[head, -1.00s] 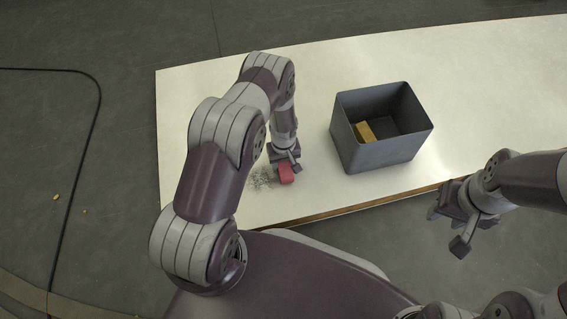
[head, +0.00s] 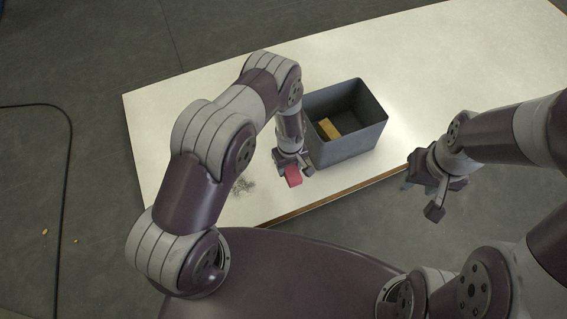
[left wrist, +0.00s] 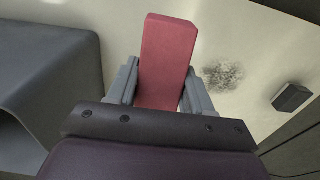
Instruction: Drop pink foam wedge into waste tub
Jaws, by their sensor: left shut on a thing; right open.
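The pink foam wedge (head: 293,177) is held in my left gripper (head: 292,167), near the table's front edge. In the left wrist view the wedge (left wrist: 167,60) sits between the two fingers (left wrist: 160,90), sticking out beyond them. The grey waste tub (head: 352,143) stands on the table just right of and behind my left gripper. It holds a yellow-brown block (head: 328,128). The tub's wall also shows at the left of the left wrist view (left wrist: 50,75). My right gripper (head: 422,196) is open and empty, in front of the table's edge, right of the tub.
The white table (head: 440,60) has clear room behind and right of the tub. A dark speckled smudge (head: 242,186) marks its top left of the wedge; it also shows in the left wrist view (left wrist: 222,76). A black cable (head: 65,180) lies on the floor at left.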

